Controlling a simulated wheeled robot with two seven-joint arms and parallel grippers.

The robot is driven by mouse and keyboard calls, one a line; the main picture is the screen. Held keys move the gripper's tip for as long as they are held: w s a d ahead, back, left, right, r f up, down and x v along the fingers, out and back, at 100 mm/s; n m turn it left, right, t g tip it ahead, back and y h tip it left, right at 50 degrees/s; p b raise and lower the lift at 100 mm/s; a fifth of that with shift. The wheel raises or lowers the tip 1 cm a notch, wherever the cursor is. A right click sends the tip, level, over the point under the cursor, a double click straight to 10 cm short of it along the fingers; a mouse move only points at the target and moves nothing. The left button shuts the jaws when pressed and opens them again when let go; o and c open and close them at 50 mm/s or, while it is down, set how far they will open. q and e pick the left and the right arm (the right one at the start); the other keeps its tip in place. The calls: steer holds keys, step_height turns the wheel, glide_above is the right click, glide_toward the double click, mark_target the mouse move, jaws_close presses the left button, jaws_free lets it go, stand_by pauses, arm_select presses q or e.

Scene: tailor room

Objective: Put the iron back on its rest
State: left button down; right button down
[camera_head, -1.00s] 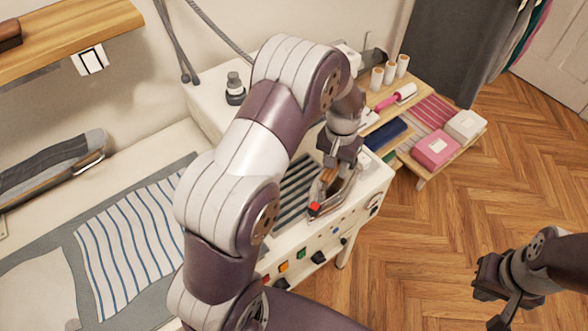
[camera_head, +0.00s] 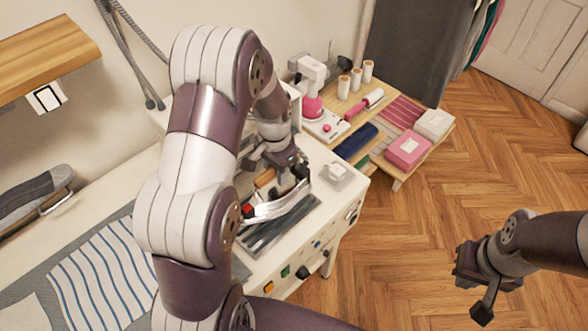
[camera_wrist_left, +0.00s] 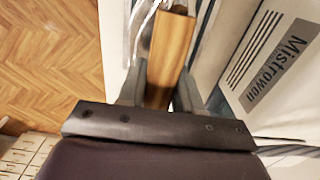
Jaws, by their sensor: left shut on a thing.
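The iron (camera_head: 262,211), with a wooden handle and a red part at its left end, is over the dark, slatted metal rest (camera_head: 290,226) on the white station. It covers part of the rest; whether it touches is unclear. My left gripper (camera_head: 284,178) is shut on the iron's handle, one finger on each side. In the left wrist view the wooden handle (camera_wrist_left: 171,55) lies between the fingertips (camera_wrist_left: 160,90). My right gripper (camera_head: 478,280) hangs over the floor at the right, far from the iron; its jaw state is unclear.
A small clear box (camera_head: 338,174) sits on the station right of the iron. Behind are a pink-and-white machine (camera_head: 314,100), thread spools (camera_head: 356,80) and a pink box (camera_head: 408,149). Striped cloth (camera_head: 100,270) lies at the left. Knobs line the station's front.

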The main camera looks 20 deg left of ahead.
mark_target(274, 183)
arm_select(q)
steer(key=shift+w+a+f, duration=0.2)
steer(key=shift+a+f, duration=0.05)
steer(key=shift+a, duration=0.35)
step_height(274, 183, down, 3)
steer(key=shift+f+p, duration=0.15)
steer(key=shift+p, duration=0.5)
steer(key=shift+w+f, duration=0.1)
steer(key=shift+f, duration=0.3)
steer(key=shift+f, duration=0.1)
